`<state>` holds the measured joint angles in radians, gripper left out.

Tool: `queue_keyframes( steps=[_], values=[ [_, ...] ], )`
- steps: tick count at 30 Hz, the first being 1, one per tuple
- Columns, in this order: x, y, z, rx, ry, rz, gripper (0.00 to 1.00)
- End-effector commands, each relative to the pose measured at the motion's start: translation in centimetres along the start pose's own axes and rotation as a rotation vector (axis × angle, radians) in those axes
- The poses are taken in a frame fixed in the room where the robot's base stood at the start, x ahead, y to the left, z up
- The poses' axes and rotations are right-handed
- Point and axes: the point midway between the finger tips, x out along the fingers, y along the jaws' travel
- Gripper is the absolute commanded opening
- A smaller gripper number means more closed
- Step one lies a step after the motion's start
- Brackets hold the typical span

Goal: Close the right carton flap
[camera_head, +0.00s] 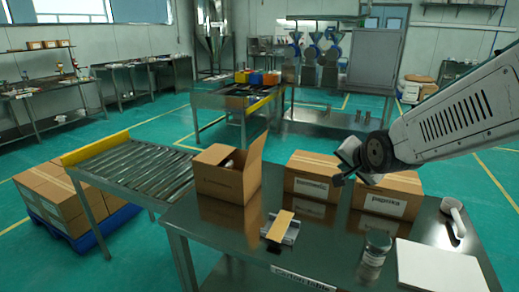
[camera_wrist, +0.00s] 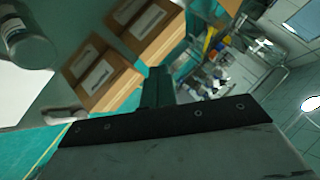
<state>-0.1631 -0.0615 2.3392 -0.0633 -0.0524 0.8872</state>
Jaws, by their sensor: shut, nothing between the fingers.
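The open carton (camera_head: 222,187) stands on the near steel table, close to the end of the roller conveyor. Its right flap (camera_head: 256,153) stands up, tilted slightly outward. Other flap parts show lower around the opening, and something pale shows inside, too small to make out. My gripper (camera_head: 338,181) is to the right of the carton, in front of the closed cartons, clear of the flap. In the wrist view the gripper (camera_wrist: 158,85) shows as a dark narrow shape, shut and empty. I cannot make out the open carton in the wrist view.
Two closed labelled cartons (camera_head: 312,176) (camera_head: 388,201) stand right of the open one. A tape dispenser (camera_head: 281,227), glass jar (camera_head: 375,248), white board (camera_head: 440,266) and white handled tool (camera_head: 454,214) lie on the table. The roller conveyor (camera_head: 135,170) adjoins at left.

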Motion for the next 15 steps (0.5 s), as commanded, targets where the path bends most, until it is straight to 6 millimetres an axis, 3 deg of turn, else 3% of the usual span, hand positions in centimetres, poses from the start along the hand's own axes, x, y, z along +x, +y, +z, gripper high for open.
queue_keyframes(
  steps=[1, 6, 10, 15],
  values=[
    [2.8, -1.2, 0.3, 0.061, 0.025, -0.057, 0.00],
    [10.0, -5.9, 1.7, 0.315, 0.090, -0.327, 0.00],
    [14.0, -8.4, 4.0, 0.502, 0.082, -0.538, 0.00],
    [16.6, -9.8, 7.0, 0.688, 0.026, -0.757, 0.00]
  ],
)
